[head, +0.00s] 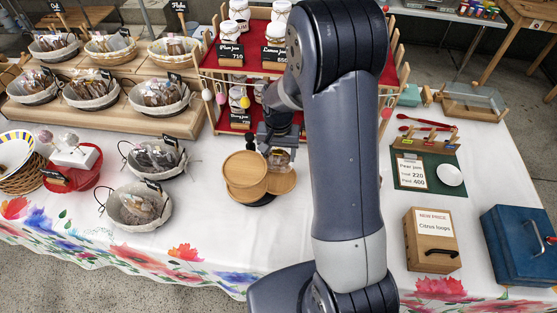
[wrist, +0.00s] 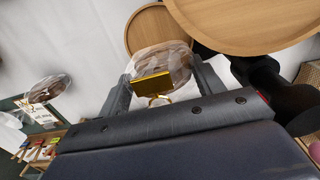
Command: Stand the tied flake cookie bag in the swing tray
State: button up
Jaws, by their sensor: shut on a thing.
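My gripper (head: 275,141) is shut on a clear cookie bag (head: 281,158). In the wrist view the bag (wrist: 160,62) sits between the two fingers (wrist: 163,78), with a gold band or label across it. Its contents are hard to make out. The swing tray is a stack of round wooden trays (head: 244,169) on a dark base, left of my arm. A lower round tray (head: 284,184) juts out to the right. The bag appears over or just behind this lower tray; contact cannot be told. Both round trays show in the wrist view (wrist: 240,22).
A red jam rack (head: 228,76) stands behind. Lined baskets (head: 137,207) are at left. A green mat (head: 438,183), wooden box (head: 432,240) and blue case (head: 520,245) are at right. Another clear bag (wrist: 48,89) shows in the wrist view.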

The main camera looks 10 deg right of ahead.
aim_at(279, 162)
jog(key=shift+f, duration=2)
jog(key=shift+f, duration=0.1)
jog(key=o, duration=0.7)
notch_tip(279, 162, up, 12)
jog(key=shift+r+b, duration=0.15)
jog(key=shift+b, duration=0.2)
